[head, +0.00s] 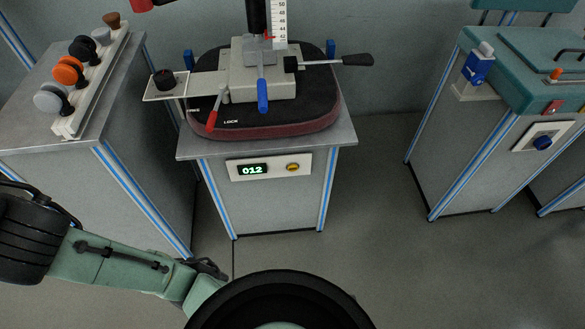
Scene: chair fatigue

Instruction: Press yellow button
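The yellow button (293,167) is a small round button on a white panel (273,176). The panel is on the front of the middle grey cabinet, below its top. A dark display (253,170) to the left of the button reads 012 in green-white digits. Nothing covers the button in the head view. My green and black arm crosses the lower left of the view, apart from the button and in front of the cabinet. I cannot make out my gripper's fingers in this view.
A test rig (262,75) with red and blue levers sits on a dark seat cushion (322,112) above the panel. A left cabinet (130,130) holds a rack of knobs (93,85). A teal machine (520,75) stands at right. Floor (370,215) right of the middle cabinet is clear.

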